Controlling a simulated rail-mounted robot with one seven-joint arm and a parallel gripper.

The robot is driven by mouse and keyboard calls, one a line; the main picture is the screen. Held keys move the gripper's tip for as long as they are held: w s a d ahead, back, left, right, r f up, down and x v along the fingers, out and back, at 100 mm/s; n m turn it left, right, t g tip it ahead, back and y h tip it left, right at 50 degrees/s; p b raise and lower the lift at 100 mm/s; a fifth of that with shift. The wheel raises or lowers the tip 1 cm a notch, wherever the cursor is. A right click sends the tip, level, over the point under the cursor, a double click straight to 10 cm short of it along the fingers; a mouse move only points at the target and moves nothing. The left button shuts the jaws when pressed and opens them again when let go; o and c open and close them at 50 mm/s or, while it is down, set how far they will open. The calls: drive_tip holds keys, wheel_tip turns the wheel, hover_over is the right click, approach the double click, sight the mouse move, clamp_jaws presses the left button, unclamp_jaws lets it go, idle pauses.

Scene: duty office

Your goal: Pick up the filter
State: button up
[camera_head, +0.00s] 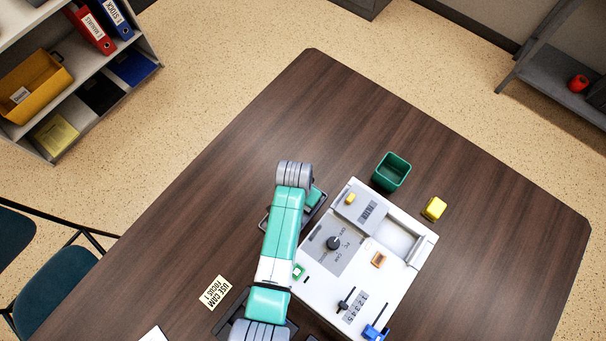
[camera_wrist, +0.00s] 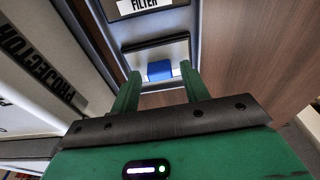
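In the wrist view, a dark grey tray (camera_wrist: 190,18) carries a white label reading "FILTER" (camera_wrist: 145,4). A small blue piece (camera_wrist: 160,70), likely the filter or its tab, sits with a pale strip in the tray's recess. My gripper (camera_wrist: 160,76) is open, its two green fingers pointing at the recess, one on each side of the blue piece, with gaps visible. I cannot tell how far above it the fingertips are. In the head view, the tray (camera_head: 266,221) is mostly hidden under my arm, beside the white machine, and the blue piece is hidden.
The white projector (camera_head: 312,290), with a knob, levers and a blue part, stands right of the tray. A green bin (camera_head: 391,172) and a yellow block (camera_head: 434,209) stand beyond it. The far part of the brown table (camera_head: 310,110) is clear.

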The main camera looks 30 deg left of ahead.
clamp_jaws()
wheel_tip(320, 180, up, 10)
drive_tip(key=p, duration=0.2)
